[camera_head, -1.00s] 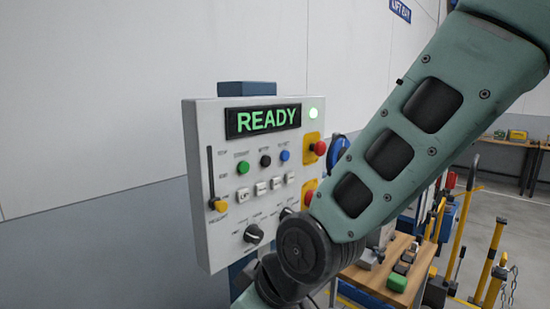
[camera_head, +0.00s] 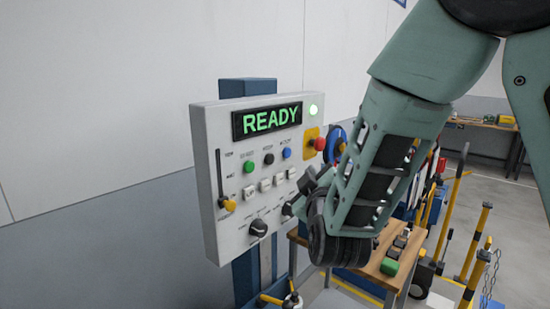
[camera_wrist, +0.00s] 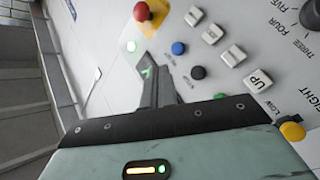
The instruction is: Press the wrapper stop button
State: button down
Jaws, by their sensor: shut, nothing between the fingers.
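A pale control panel (camera_head: 225,185) carries a green button (camera_head: 249,166), a black button (camera_head: 268,159) and a blue button (camera_head: 287,153) in a row under a screen reading READY. A red mushroom button (camera_head: 320,144) on a yellow plate is at its right edge. The green button is partly hidden.
White switches (camera_head: 265,185), a yellow-knobbed slider (camera_head: 229,205) and a dark selector knob (camera_head: 258,228) crowd the panel. My arm covers its lower right. A wooden table (camera_head: 370,272) with a green block, and yellow posts (camera_head: 475,240), stand to the right.

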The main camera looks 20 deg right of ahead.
aim_at(270, 159)
dwell(0.3)
jog(key=w+a+p, duration=0.1)
jog(key=w+a, duration=0.4)
jog(key=w, duration=0.2)
jog(key=shift+w, duration=0.2)
dwell(2.1)
jog(key=shift+w+a, duration=0.2)
jog(key=shift+w, duration=0.15)
jog(key=shift+w+a, duration=0.25)
jog(key=shift+w, duration=0.1)
dwell(0.8)
dwell(0.4)
jog(key=shift+s+d, duration=0.5)
jog(key=shift+s, duration=0.25)
